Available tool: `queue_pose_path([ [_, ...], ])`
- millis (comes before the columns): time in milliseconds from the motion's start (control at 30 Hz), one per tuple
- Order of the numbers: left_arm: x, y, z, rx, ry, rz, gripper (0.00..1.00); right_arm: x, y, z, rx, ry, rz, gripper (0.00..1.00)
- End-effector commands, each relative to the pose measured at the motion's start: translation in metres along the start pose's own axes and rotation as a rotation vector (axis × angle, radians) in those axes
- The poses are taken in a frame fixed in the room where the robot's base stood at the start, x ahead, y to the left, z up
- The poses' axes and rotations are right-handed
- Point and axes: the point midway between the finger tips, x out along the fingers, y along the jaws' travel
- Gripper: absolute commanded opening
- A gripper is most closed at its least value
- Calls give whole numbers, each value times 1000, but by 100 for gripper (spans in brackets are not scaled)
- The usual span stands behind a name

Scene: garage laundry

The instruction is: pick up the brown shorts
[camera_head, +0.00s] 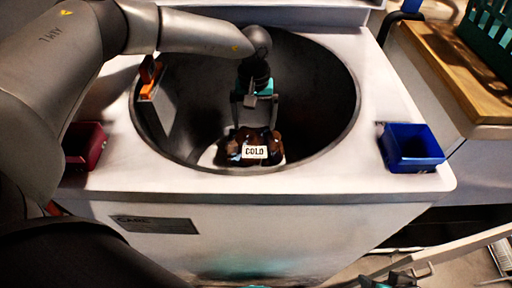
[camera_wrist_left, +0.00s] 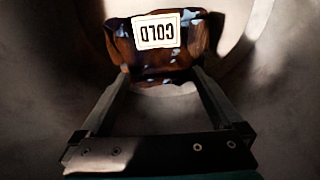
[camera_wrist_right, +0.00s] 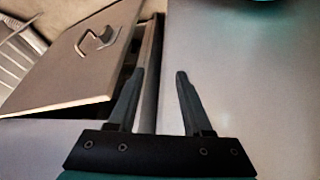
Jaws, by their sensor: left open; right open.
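The brown shorts (camera_head: 274,141) lie bunched at the near side of the dark round tub, with blue patches and a white "COLD" label (camera_head: 255,152) on them. In the left wrist view the shorts (camera_wrist_left: 150,63) sit just beyond my fingertips.
The tub sits in a white washer top (camera_head: 400,105) with a raised rim around my arm. A dark red bin (camera_head: 84,146) stands left and a blue bin (camera_head: 411,148) right. An orange object (camera_head: 150,78) is at the tub's left rim. A wooden counter (camera_head: 450,65) holds a green crate (camera_head: 490,35).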

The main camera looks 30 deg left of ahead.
Motion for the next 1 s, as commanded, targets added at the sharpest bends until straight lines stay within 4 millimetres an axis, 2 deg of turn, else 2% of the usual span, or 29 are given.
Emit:
queue_pose_path([
  [33,7,0,0,0,-1,-1,100,-3,0,-1,0,8,1,50],
  [200,15,0,0,0,0,-1,100,-14,0,-3,0,21,2,50],
  [500,16,0,0,0,0,0,100,-17,1,-4,1,24,2,50],
  [1000,16,0,0,0,-1,-1,44,-17,1,-4,1,25,2,50],
])
